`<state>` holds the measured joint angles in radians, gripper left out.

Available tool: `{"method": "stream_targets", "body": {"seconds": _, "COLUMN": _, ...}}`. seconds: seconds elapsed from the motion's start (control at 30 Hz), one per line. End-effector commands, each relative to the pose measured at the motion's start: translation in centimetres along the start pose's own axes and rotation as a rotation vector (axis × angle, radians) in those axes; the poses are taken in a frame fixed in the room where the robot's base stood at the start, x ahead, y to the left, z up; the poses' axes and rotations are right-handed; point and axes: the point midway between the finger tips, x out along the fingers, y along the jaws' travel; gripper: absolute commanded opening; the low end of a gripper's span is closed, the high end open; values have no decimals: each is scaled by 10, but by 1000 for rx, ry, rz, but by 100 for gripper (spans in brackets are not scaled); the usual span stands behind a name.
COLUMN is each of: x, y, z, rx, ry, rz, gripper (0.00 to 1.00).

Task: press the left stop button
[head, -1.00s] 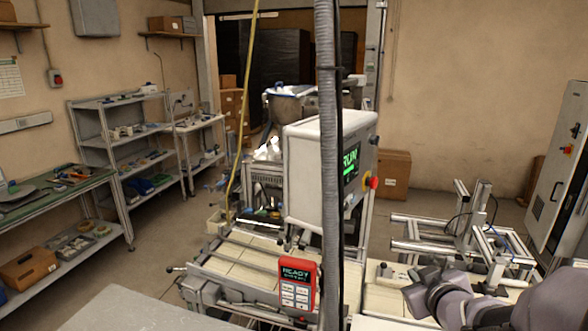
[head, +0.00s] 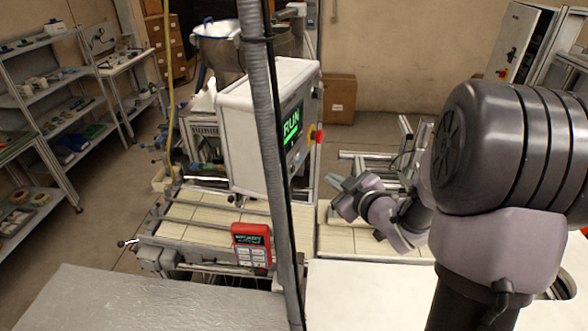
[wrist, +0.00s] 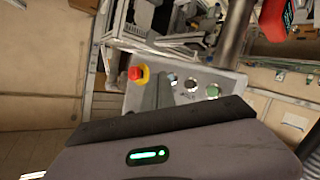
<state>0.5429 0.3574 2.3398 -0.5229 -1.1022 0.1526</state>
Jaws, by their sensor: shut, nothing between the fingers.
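A red stop button (head: 317,135) on a yellow base stands out from the right side of the machine's screen box (head: 245,125), beside a green RUN screen. In the wrist view a red stop button (wrist: 136,73) on yellow shows on a grey panel with other round buttons. It looks like the same one. My gripper (head: 340,186) is below and to the right of the box in the head view, shut and empty, apart from the button. In the wrist view its dark fingers (wrist: 157,92) show just right of and below the button.
A grey hose-wrapped pole (head: 268,150) crosses in front of the machine. A red pendant (head: 251,245) with keys stands at the conveyor's front edge. A cabinet (head: 518,42) with a small red button is at the back right. Open floor lies left of the machine.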

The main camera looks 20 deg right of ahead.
Motion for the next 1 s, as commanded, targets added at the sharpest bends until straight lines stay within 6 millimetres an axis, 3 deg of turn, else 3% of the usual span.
{"method": "stream_targets", "body": {"seconds": 0.43, "x": 42, "y": -31, "z": -28, "rx": -1, "ry": 0, "rz": 0, "gripper": 0}}
{"method": "stream_targets", "body": {"seconds": 1.0, "x": 46, "y": -34, "z": -34, "rx": 1, "ry": -1, "rz": 0, "gripper": 0}}
